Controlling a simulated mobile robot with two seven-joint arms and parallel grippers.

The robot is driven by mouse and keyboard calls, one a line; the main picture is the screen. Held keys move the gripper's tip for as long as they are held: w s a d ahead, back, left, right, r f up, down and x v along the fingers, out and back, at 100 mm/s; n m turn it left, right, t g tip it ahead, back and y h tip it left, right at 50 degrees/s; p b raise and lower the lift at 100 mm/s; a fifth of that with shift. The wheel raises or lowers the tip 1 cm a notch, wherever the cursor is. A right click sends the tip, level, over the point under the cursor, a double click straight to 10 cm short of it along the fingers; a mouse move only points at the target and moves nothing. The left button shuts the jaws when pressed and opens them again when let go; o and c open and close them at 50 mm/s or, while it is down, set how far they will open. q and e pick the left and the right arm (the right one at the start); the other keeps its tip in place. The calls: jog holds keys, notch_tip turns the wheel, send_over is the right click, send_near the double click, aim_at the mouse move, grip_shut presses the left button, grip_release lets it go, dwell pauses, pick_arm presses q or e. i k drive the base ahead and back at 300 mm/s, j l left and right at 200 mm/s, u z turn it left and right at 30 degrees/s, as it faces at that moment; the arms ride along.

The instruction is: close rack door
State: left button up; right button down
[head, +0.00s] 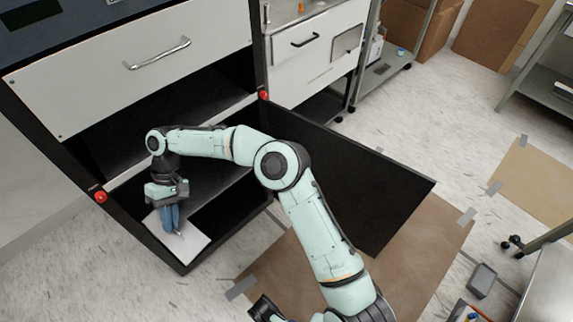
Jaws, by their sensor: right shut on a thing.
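The rack door (375,190) is a large black panel. It stands open, swung out to the right of the low rack compartment (222,212). My right gripper (170,212) is at the front left of this compartment, pointing down. It is shut on a narrow blue thing (170,219), whose full shape is hard to make out. A flat white piece (195,243) lies just below it at the compartment's front edge. My right arm crosses in front of the door and hides part of it and of the opening.
A white drawer with a metal handle (160,54) is above the compartment. Red buttons (100,197) sit on the frame. Taped brown sheet (425,235) covers floor under the door. A grey shelf cart (385,65) stands behind. Open floor (430,125) lies right of the door.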

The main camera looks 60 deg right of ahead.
aim_at(371, 195)
jog(key=i+z, duration=0.1)
jog(key=z, duration=3.95)
